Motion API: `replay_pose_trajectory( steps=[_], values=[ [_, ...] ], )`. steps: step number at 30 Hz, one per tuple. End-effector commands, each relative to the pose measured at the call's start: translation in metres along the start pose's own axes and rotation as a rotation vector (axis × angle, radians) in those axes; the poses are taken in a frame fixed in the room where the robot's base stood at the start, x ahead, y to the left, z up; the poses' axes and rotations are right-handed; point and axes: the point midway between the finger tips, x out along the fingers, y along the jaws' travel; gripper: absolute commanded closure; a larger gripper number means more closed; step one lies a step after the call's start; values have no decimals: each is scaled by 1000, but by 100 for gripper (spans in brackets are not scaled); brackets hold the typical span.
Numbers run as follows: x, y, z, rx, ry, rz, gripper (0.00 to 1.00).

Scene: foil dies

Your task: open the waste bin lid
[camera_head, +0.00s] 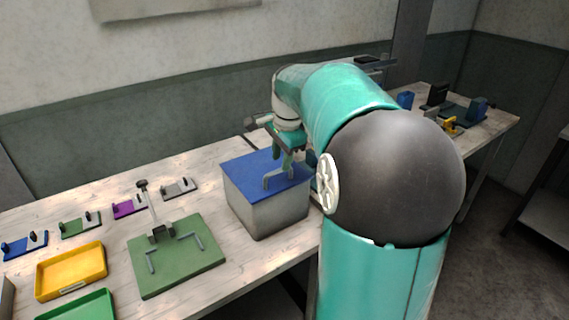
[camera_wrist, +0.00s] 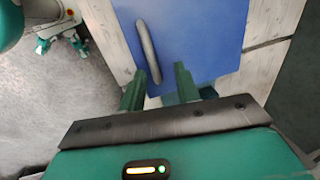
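The waste bin (camera_head: 268,210) is a grey box on the wooden bench. Its blue lid (camera_head: 243,169) lies flat and closed on top. A grey bar handle (camera_head: 267,182) stands on the lid; it also shows in the wrist view (camera_wrist: 148,50). My gripper (camera_head: 281,163) is above the lid, close to the handle. In the wrist view my gripper (camera_wrist: 158,80) has its two green fingers apart, with a gap between them. The near end of the handle lies by the left finger and between the tips. I cannot tell whether they touch.
A green board (camera_head: 180,262) with a clamp stands left of the bin. A yellow tray (camera_head: 71,270) and a green tray (camera_head: 85,306) are farther left. Several small coloured holders line the back. More items, including a blue block (camera_head: 405,99), stand at the bench's far right end.

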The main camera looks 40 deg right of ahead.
Motion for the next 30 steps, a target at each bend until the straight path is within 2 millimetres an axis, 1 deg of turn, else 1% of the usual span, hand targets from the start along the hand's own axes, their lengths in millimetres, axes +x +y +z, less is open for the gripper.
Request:
replay_pose_trajectory(
  steps=[3,7,30],
  values=[
    [10,7,0,1,-1,2,67],
    [14,9,0,0,0,0,67],
    [14,12,1,0,0,1,67]
  ],
)
